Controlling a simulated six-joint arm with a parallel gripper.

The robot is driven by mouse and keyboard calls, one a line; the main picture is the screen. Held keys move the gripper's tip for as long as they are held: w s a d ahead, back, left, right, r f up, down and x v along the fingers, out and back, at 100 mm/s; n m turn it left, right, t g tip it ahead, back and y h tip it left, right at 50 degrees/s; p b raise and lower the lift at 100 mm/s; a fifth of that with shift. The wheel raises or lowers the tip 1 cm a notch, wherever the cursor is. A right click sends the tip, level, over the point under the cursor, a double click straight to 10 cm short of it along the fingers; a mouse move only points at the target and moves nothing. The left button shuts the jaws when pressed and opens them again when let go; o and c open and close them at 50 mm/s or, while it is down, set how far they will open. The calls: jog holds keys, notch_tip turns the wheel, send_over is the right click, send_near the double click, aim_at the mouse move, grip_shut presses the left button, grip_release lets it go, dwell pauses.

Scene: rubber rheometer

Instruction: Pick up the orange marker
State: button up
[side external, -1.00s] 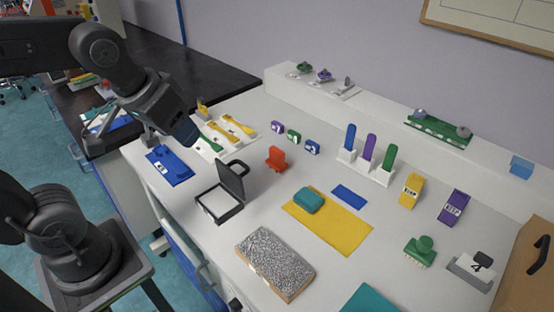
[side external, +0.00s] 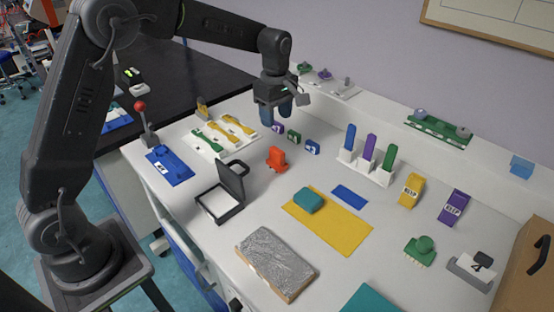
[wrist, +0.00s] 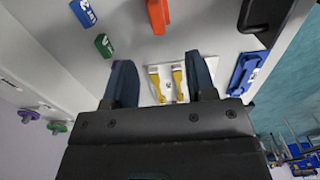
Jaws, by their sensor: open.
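The orange marker (side external: 277,158) is a small upright orange piece on the white bench, in the middle of the side view. In the wrist view its orange body (wrist: 158,14) is at the top edge, partly cut off, beyond and between the fingertips. My gripper (side external: 275,117) points down with its two blue fingers apart and empty. It is above the bench, behind the orange marker and not touching it. In the wrist view the gripper (wrist: 159,68) shows a clear gap between the fingers.
Purple, green (side external: 294,136) and blue (side external: 312,147) numbered blocks stand close by; a finger partly covers the purple one. A black open-lidded box (side external: 232,182) is in front left. A white tray with yellow tools (side external: 232,130) lies left. A yellow mat (side external: 335,232) lies front right.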

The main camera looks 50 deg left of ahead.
aim_at(277, 149)
notch_tip(277, 149, down, 8)
jog(key=shift+w+f, duration=0.2)
jog(key=shift+f, duration=2.55)
grip_shut()
